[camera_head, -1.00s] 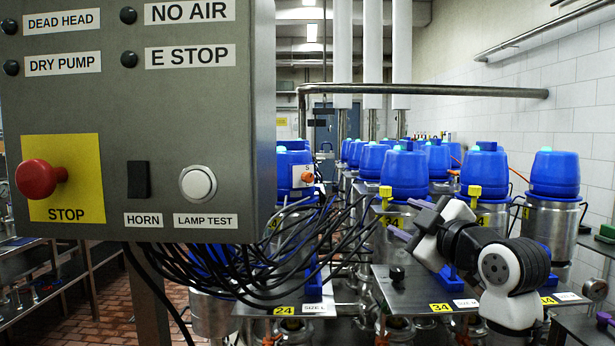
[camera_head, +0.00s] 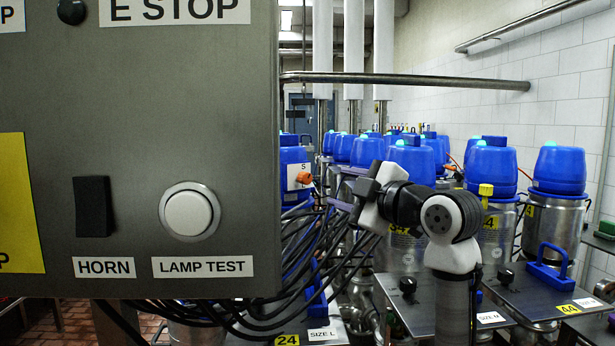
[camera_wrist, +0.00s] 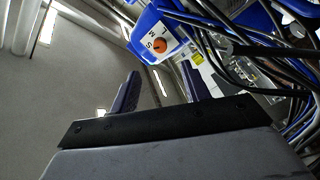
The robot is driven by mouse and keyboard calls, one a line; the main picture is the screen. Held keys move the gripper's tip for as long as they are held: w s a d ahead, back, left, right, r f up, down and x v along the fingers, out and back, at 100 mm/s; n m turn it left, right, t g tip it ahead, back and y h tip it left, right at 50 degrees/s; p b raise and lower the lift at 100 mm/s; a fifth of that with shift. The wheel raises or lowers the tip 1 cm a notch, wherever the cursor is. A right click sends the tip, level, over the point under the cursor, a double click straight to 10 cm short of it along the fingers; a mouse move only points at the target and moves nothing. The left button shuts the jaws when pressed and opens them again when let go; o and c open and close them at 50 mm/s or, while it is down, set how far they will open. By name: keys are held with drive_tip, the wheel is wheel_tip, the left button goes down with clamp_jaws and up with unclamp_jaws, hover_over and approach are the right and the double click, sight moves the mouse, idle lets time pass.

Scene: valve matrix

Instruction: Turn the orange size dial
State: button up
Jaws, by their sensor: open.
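The orange size dial (camera_head: 305,178) sits on a white plate on the side of a blue canister top (camera_head: 291,155), just right of the control panel's edge in the head view. In the wrist view the orange dial (camera_wrist: 159,45) shows on its white plate with the letters S and M, beyond the fingertips. My gripper (camera_head: 340,195) is a little right of the dial and apart from it in the head view. In the wrist view my gripper (camera_wrist: 160,88) has its two purple fingers spread, with nothing between them.
A grey control panel (camera_head: 130,265) fills the left, with a lamp test button (camera_head: 189,212) and a horn switch (camera_head: 93,207). Black cables (camera_head: 310,255) hang below the dial; they also show in the wrist view (camera_wrist: 250,50). More blue-topped canisters (camera_head: 490,165) stand right and behind.

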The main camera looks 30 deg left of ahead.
sight(308, 179)
drive_tip(key=p+x, duration=0.4)
drive_tip(key=x, duration=0.7)
drive_tip(key=shift+r, duration=0.1)
drive_tip(key=shift+w+a, duration=0.15)
drive_tip(key=shift+a, duration=0.15)
drive_tip(key=shift+c, duration=0.2)
drive_tip(key=c, duration=1)
